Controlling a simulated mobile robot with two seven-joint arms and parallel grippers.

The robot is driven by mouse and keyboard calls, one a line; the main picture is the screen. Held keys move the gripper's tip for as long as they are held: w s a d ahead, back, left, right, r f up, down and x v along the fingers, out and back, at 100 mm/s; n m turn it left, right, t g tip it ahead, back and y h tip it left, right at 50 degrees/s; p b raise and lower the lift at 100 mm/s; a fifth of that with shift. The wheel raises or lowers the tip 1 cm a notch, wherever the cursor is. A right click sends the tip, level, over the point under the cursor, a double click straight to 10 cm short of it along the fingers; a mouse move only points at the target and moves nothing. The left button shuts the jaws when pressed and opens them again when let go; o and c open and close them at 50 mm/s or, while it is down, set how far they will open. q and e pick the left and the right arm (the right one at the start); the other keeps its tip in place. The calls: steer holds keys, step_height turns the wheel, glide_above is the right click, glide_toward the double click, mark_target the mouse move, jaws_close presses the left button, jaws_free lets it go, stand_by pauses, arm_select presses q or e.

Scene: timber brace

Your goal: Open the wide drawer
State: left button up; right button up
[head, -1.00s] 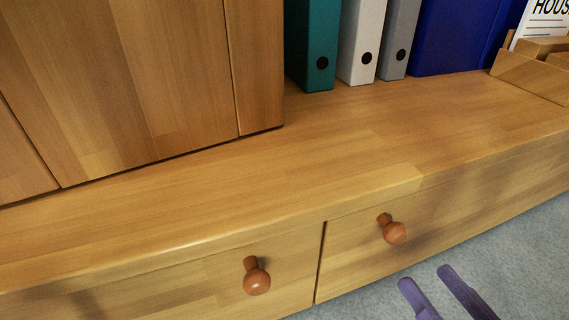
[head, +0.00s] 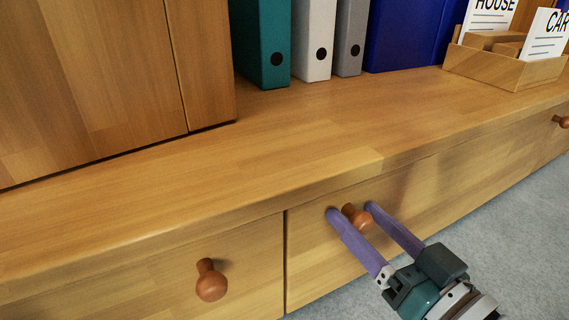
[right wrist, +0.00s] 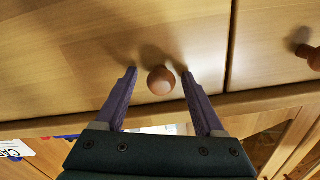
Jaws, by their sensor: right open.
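The wide drawer (head: 435,190) is a light wood front in the low cabinet, right of the seam in the head view, and it looks shut. Its round reddish-brown knob (head: 360,216) is near the left end. My right gripper (head: 350,208) is open, with one purple finger on each side of the knob. In the right wrist view, the knob (right wrist: 161,81) sits between the fingertips of the gripper (right wrist: 159,72), with gaps visible on both sides. The drawer front (right wrist: 80,55) fills the top left there. My left gripper is not in view.
A neighbouring drawer with its own knob (head: 211,281) is at the left. Another knob (head: 562,121) is at the far right. Binders (head: 314,45) and a wooden card box (head: 500,70) stand on the cabinet top (head: 250,150). Grey floor (head: 520,220) is clear in front.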

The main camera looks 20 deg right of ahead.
jaws_close()
stand_by(0.4)
stand_by(0.9)
